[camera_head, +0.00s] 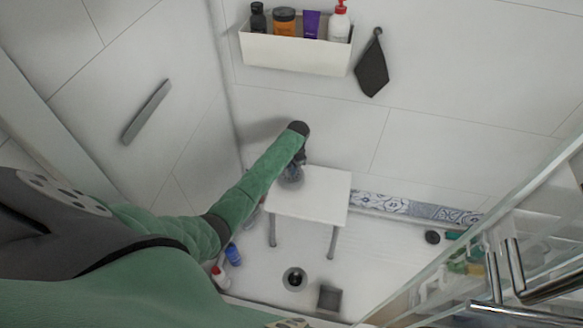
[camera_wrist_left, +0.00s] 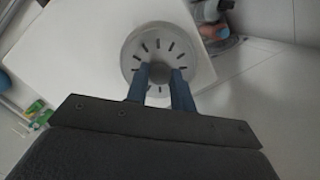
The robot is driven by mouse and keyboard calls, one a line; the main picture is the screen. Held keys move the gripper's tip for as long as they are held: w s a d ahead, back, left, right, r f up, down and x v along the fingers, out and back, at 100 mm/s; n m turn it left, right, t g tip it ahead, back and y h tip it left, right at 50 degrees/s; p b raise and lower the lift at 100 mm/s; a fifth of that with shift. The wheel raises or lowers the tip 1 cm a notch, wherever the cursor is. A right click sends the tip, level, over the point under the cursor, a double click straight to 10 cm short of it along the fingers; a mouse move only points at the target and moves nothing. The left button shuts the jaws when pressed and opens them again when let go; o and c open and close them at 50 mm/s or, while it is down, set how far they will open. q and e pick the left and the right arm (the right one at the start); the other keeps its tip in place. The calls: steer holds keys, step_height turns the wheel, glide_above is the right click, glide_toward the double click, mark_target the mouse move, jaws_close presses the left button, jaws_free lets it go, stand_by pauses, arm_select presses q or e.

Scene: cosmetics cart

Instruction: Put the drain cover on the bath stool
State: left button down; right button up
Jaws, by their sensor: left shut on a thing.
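The drain cover is a round grey disc (camera_wrist_left: 137,40) with dark radial slots and a central knob, seen in the left wrist view. My left gripper (camera_wrist_left: 161,76) is shut on the knob, with its two blue fingers on either side. In the head view, my left gripper (camera_head: 294,174) is at the back left part of the white bath stool (camera_head: 315,200). The stool top (camera_wrist_left: 70,45) shows behind and beside the cover in the wrist view. I cannot tell whether the cover touches the stool top. My right gripper is not in view.
An open floor drain (camera_head: 294,279) and a dark square item (camera_head: 329,297) are in front of the stool. Bottles (camera_head: 233,254) stand left of it. A wall shelf (camera_head: 295,52) with several bottles and a hanging dark cloth (camera_head: 372,70) are behind. A glass panel (camera_head: 470,235) is at right.

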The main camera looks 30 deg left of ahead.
arm_select(q)
steer(key=shift+f, duration=0.6)
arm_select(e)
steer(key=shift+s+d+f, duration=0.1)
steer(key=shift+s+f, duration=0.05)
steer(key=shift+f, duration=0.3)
arm_select(q)
steer(key=shift+f, duration=0.1)
steer(key=c, duration=1.2)
jaws_free()
